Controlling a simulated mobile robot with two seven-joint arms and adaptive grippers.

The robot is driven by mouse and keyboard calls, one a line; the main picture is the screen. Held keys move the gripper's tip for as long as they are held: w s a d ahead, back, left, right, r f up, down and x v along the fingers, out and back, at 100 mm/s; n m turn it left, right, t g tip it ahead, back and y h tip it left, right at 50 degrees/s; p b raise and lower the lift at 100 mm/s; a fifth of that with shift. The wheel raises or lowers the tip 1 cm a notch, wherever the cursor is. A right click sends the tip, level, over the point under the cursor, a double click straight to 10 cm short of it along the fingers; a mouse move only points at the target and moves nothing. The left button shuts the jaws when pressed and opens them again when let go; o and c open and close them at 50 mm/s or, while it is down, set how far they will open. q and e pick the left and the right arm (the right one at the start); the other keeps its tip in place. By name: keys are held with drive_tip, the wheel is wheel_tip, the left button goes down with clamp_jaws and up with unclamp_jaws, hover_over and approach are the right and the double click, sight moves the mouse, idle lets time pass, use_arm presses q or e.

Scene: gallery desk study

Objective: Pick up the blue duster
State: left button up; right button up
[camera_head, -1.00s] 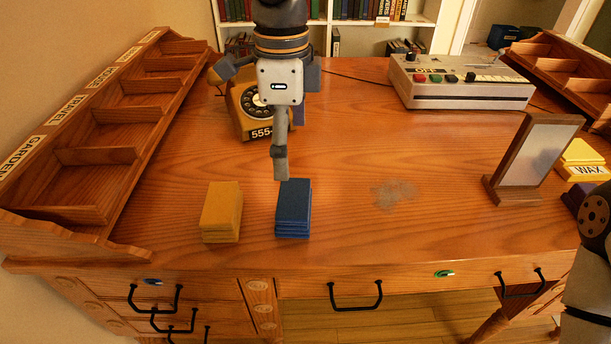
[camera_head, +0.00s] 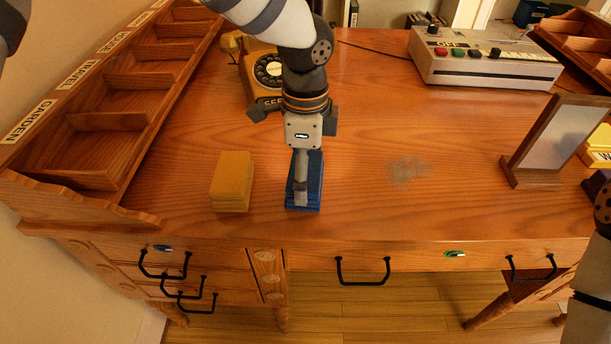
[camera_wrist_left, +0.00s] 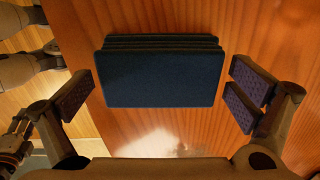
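The blue duster (camera_head: 313,170) is a dark blue, layered block on the desk, left of centre near the front edge. My left gripper (camera_head: 301,190) hangs over it from above and covers part of it in the head view. In the left wrist view the blue duster (camera_wrist_left: 163,78) lies between the spread fingers of my left gripper (camera_wrist_left: 162,95), with a gap on both sides. The left gripper is open and empty. My right gripper is not seen; only part of my right arm shows at the right edge.
A yellow layered block (camera_head: 232,182) stands close left of the blue duster. A telephone (camera_head: 262,75) is behind it, and a wooden sorting rack (camera_head: 110,120) lines the left side. A framed mirror (camera_head: 545,145) and a control box (camera_head: 485,60) stand right.

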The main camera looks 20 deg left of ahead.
use_arm(q)
drive_tip(key=c, duration=1)
drive_tip(key=shift+r, duration=0.1)
